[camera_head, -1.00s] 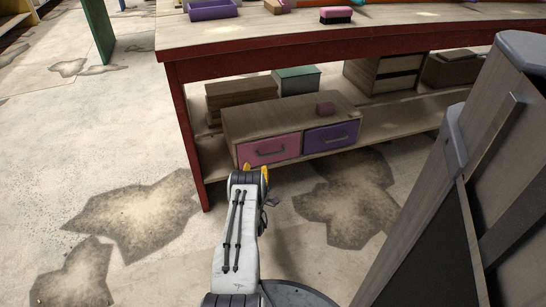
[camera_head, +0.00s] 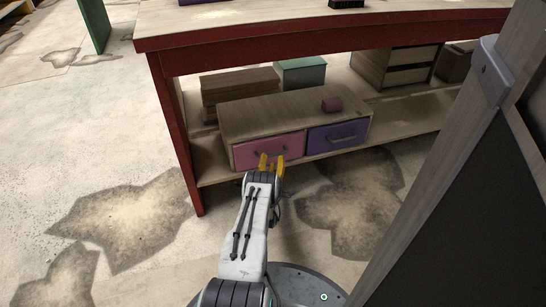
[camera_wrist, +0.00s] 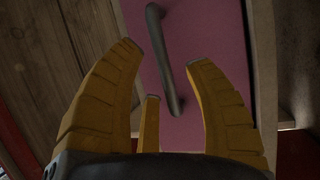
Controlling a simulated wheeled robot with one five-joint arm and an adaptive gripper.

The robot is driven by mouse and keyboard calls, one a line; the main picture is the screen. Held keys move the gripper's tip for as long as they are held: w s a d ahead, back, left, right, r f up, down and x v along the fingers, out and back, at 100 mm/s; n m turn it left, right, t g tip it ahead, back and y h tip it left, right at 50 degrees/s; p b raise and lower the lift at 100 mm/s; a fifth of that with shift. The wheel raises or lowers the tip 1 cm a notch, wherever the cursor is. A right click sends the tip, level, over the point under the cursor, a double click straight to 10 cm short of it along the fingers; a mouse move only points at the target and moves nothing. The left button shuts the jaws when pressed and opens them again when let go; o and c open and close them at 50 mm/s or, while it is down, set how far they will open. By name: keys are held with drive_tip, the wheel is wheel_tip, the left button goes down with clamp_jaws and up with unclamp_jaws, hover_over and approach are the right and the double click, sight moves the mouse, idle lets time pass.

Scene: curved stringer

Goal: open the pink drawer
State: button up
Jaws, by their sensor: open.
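The pink drawer (camera_head: 250,153) is the left front of a low wooden drawer box (camera_head: 248,115) on the bench's lower shelf. It looks shut. In the wrist view its pink front (camera_wrist: 205,40) fills the middle, with a dark bar handle (camera_wrist: 164,60) running at a slant. My gripper (camera_head: 271,160) is open in front of the pink drawer. In the head view the fingers partly cover the handle.
A purple drawer (camera_head: 338,136) with a handle is right beside the pink one. The red bench leg (camera_head: 177,135) stands left of the box. A wooden panel is at the wrist view's left. Floor in front is free.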

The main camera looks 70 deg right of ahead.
sight(273, 156)
drive_tip(key=shift+b+x, duration=0.6)
drive_tip(key=shift+x, duration=1)
clamp_jaws()
